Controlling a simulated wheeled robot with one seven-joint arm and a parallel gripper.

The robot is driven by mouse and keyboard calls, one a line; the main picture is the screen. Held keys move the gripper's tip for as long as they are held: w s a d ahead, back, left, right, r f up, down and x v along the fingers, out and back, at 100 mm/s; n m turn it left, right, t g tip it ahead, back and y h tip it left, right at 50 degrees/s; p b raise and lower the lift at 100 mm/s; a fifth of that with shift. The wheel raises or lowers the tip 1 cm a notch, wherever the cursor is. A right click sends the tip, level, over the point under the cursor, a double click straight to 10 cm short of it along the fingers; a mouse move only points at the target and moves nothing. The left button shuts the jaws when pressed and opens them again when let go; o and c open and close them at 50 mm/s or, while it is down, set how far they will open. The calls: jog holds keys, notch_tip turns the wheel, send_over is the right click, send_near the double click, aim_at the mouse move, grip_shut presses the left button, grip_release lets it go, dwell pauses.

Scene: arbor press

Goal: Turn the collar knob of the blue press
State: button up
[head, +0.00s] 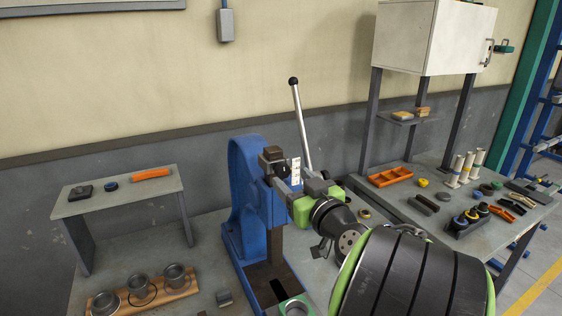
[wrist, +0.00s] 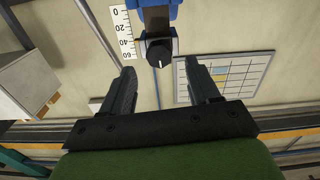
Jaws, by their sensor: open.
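The blue press (head: 243,195) stands on the bench in the middle of the head view. A silver lever with a black ball end (head: 293,82) rises behind my gripper. The black round collar knob (wrist: 159,54) has a white mark and sits below the blue part of the press in the wrist view, beside a white scale (wrist: 119,28). My gripper (wrist: 159,72) is open and empty. Its fingers lie left and right of the knob in the picture, apart from it; the depth between them is hard to tell. My arm partly hides the press's right side in the head view.
A wooden holder (head: 103,305) with metal cups is at front left, near a small raised shelf (head: 115,193). A side table (head: 480,235) at right holds an orange tray (head: 390,177) and several small parts. A white cabinet (head: 432,38) stands above it.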

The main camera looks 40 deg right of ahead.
aim_at(286, 173)
jog(key=p+x, duration=0.1)
jog(key=x, duration=0.3)
jog(key=shift+w+d, duration=0.15)
jog(key=shift+w, duration=0.15)
jog(key=c, duration=1)
jog(key=shift+c, duration=0.2)
jog(key=shift+m, duration=0.4)
jog(key=m+b, duration=0.1)
jog(key=m, duration=0.2)
jog(key=shift+m, duration=0.3)
jog(key=m, duration=0.5)
jog(key=shift+d, duration=0.1)
jog(key=m, duration=0.5)
jog(key=shift+f+m+p, duration=0.15)
jog(key=shift+m+p, duration=0.2)
jog(key=shift+m, duration=1.95)
